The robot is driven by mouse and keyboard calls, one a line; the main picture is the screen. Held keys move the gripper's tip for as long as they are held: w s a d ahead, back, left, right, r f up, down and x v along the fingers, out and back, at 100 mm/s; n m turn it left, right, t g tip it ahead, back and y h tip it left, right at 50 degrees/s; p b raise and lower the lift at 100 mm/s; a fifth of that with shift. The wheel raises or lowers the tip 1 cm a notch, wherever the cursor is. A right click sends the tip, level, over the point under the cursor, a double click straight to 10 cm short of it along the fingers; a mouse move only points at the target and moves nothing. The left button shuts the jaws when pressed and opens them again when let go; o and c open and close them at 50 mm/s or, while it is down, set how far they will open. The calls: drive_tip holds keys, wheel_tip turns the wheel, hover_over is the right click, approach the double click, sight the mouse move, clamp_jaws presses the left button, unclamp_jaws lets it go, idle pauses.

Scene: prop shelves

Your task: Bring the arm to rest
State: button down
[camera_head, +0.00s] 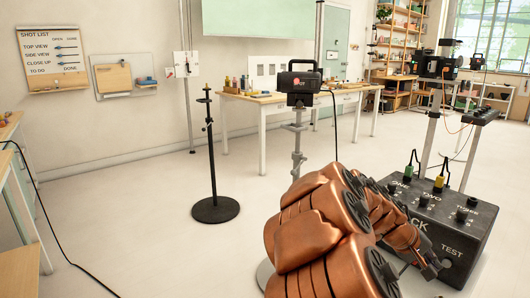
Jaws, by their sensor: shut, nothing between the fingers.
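My copper arm fills the lower middle of the head view and is folded, with its thick links near the camera. My gripper (436,268) is small and dark at the far end of the arm, in front of the lower front of a black box (462,225). It is shut with nothing between its fingers. Whether it touches the box cannot be told from this view. Part of the box's front is hidden behind the arm.
The black box has a green plug (409,173), a yellow plug (439,182) and several knobs on top. A black stand (214,209) and a lamp on a grey stand (300,82) stand left of it.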

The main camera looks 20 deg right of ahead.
drive_tip(key=s+a+r+n+y+p, duration=0.1)
drive_tip(key=s+a+r+y+p, duration=0.2)
drive_tip(key=s+a+r+p, duration=0.2)
drive_tip(key=s+a+r+n+y+p, duration=0.1)
drive_tip(key=s+a+r+y+p, duration=0.2)
drive_tip(key=a+r+p, duration=0.7)
drive_tip(key=s+a+r+n+y+p, duration=0.1)
drive_tip(key=s+a+r+y+p, duration=0.2)
drive_tip(key=a, duration=1.9)
drive_tip(key=s+r+p, duration=0.4)
drive_tip(key=r+p, duration=0.1)
drive_tip(key=p, duration=0.2)
drive_tip(key=shift+s+r+n+t+p, duration=0.3)
drive_tip(key=shift+s+r+t+p, duration=0.05)
drive_tip(key=shift+t+p, duration=0.05)
drive_tip(key=shift+a, duration=0.1)
